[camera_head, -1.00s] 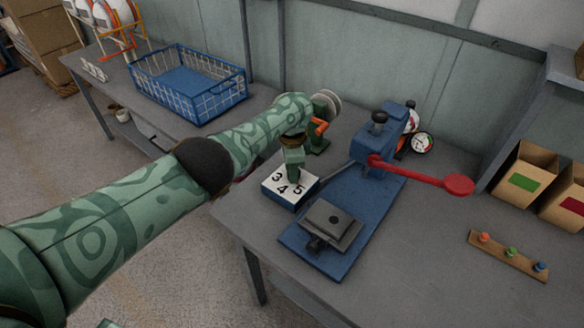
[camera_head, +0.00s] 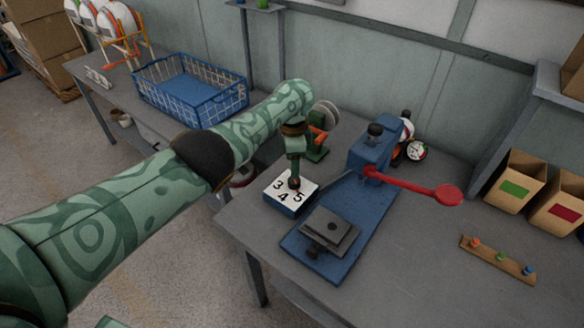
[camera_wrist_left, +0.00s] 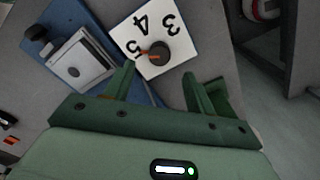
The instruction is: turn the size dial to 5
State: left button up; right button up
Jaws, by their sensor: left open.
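The size dial is a white-topped block (camera_head: 278,197) marked 3, 4 and 5, at the press base's left side. In the left wrist view its white face (camera_wrist_left: 126,30) carries a round dark knob (camera_wrist_left: 160,50) with an orange pointer (camera_wrist_left: 145,53). The pointer is toward the 5. My left gripper (camera_head: 295,172) is above the knob, pointing down. In the left wrist view its fingers (camera_wrist_left: 158,72) are spread, with the knob showing clear beyond the tips and nothing between them. My right gripper is not seen.
The blue press (camera_head: 358,215) with its red lever (camera_head: 415,186) stands right of the dial. A green device with an orange handle (camera_head: 318,138) is close behind my gripper. A blue wire basket (camera_head: 190,92) stands at the back left.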

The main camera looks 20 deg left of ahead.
pick_arm(q)
notch_tip(320, 180, up, 9)
jog(key=p, duration=0.4)
jog(key=shift+r, duration=0.15)
